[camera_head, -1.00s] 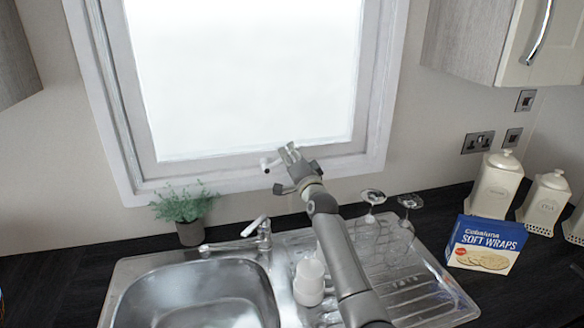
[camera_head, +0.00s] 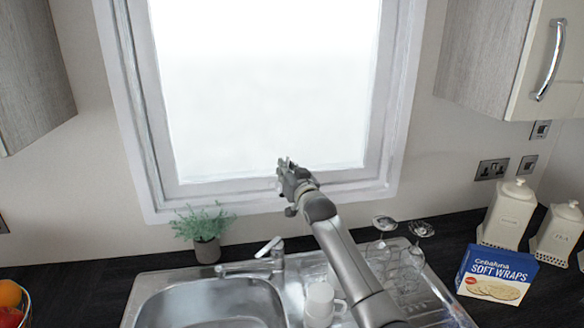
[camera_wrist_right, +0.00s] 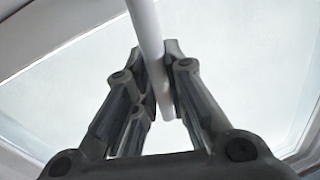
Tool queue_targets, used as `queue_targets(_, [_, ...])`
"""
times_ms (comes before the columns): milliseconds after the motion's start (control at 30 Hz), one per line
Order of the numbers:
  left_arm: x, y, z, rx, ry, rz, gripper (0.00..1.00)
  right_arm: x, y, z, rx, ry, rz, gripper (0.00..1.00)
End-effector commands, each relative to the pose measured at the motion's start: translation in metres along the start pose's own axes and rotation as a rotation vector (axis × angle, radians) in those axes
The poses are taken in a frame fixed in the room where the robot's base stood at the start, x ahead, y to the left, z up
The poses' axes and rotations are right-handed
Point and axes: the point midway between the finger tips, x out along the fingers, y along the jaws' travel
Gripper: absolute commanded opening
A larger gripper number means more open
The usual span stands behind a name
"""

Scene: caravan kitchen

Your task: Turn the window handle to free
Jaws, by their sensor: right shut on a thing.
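The window (camera_head: 262,95) has a white frame and a bright, frosted-looking pane. In the right wrist view a white bar, the window handle (camera_wrist_right: 148,35), runs down between the fingers of my right gripper (camera_wrist_right: 160,80), which is shut on it. In the head view my right gripper (camera_head: 287,168) is at the bottom rail of the window frame. It hides most of the handle there, so I cannot tell the handle's angle. My left gripper is not in view.
Below the window are a tap (camera_head: 270,254), a steel sink (camera_head: 212,306), a potted plant (camera_head: 205,240), upturned glasses (camera_head: 384,226) and a white mug (camera_head: 320,302). A soft wraps box (camera_head: 497,275) and canisters (camera_head: 508,214) stand right. Cupboards (camera_head: 490,55) flank the window.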

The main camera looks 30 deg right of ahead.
Motion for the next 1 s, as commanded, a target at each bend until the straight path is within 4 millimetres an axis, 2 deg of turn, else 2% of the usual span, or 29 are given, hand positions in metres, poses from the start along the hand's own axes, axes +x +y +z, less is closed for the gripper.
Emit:
queue_targets(333, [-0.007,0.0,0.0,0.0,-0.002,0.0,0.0,0.002,-0.011,0.004,-0.143,-0.032,0.0,0.0])
queue_targets(900, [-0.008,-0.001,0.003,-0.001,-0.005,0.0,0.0,0.002,-0.013,0.006,-0.172,-0.039,0.001,0.0])
queue_targets(933, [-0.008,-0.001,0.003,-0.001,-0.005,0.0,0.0,0.002,-0.013,0.006,-0.171,-0.039,0.001,0.17])
queue_targets(1000, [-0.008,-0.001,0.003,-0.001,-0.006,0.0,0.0,0.002,-0.013,0.006,-0.17,-0.038,0.0,0.26])
